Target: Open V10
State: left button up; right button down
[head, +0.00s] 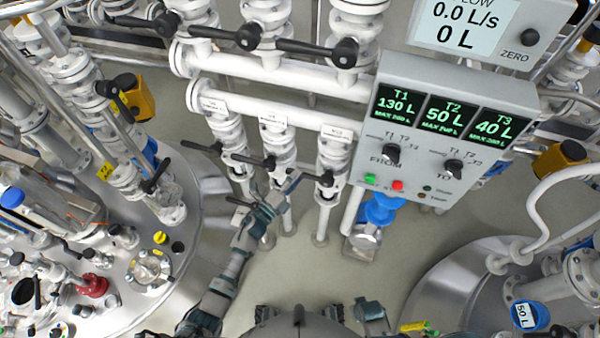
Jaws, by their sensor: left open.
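Three white vertical valve pipes hang below a horizontal white pipe, each with a small label too small to read surely. The right label (336,133) looks like V10. Its valve (333,155) has a black lever (308,176) with a round hub, pointing left, across the pipe. My left gripper (275,188) is open and empty, reaching up from below in front of the middle pipe. Its fingertips are just left of and below the V10 lever; whether they touch it I cannot tell. My right gripper is not in view.
The middle valve's black lever (255,161) and the left valve's lever (201,147) are close by. A grey control panel (440,135) with T1, T2 and T3 readouts stands right of V10. Larger black-levered valves (318,49) sit above. Steel tanks flank both sides.

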pick_arm(q)
jog(key=shift+w+d+r, duration=0.1)
jog(key=shift+w+d, duration=0.35)
jog(key=shift+w+d+r, duration=0.1)
jog(key=shift+w+d, duration=0.05)
jog(key=shift+w, duration=0.25)
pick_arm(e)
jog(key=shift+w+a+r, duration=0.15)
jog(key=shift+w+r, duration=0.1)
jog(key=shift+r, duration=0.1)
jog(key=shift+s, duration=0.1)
pick_arm(q)
grip_shut()
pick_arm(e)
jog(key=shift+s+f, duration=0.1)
pick_arm(q)
jog(key=shift+s, duration=0.1)
